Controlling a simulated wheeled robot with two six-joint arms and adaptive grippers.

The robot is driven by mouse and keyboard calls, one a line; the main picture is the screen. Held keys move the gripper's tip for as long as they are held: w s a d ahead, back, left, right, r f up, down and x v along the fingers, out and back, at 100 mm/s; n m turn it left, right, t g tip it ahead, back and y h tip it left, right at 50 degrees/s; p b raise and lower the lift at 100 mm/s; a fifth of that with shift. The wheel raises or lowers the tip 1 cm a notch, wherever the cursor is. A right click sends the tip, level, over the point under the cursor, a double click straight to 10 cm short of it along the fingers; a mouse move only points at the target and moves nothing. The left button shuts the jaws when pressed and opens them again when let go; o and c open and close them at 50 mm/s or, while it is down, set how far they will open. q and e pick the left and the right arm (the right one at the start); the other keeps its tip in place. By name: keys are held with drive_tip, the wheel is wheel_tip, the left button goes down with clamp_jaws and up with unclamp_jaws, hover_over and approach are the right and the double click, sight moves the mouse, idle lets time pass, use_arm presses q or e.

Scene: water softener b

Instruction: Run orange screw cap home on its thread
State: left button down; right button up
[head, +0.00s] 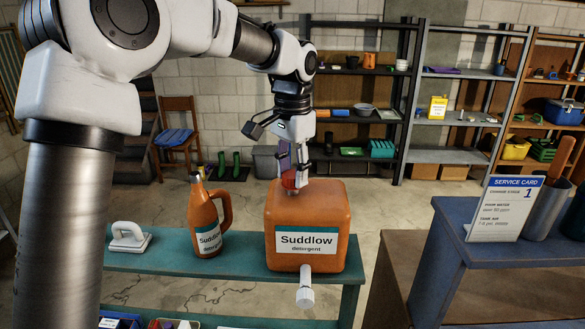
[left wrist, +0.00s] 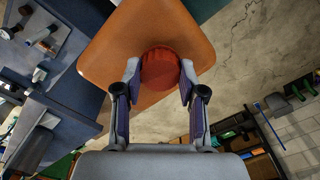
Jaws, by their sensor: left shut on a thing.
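The orange-red screw cap (head: 290,180) sits at the top of the orange Suddlow detergent canister (head: 307,222) in the head view. My left gripper (head: 296,178) points down from above and is shut on the cap. In the left wrist view, the two fingertips (left wrist: 160,80) press on opposite sides of the round cap (left wrist: 160,62), over the canister's top (left wrist: 118,45). The thread is hidden under the cap, so I cannot tell how far down the cap sits. My right gripper is in neither view.
The canister stands on a teal bench (head: 165,255), its white spout (head: 305,290) over the front edge. An orange Suddlow jug (head: 206,220) and a white-handled block (head: 129,238) stand to its left. A service card (head: 503,208) stands on the blue table at right.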

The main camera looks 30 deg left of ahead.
use_arm(q)
drive_tip(key=shift+f+b, duration=0.35)
drive_tip(key=shift+f, duration=0.45)
drive_tip(key=m, duration=0.4)
drive_tip(key=shift+m, duration=0.3)
drive_tip(key=m, duration=2)
drive_tip(key=shift+m, duration=0.4)
drive_tip(key=m, duration=0.4)
drive_tip(key=shift+m, duration=0.3)
drive_tip(key=c, duration=0.8)
unclamp_jaws()
drive_tip(key=shift+w, duration=0.1)
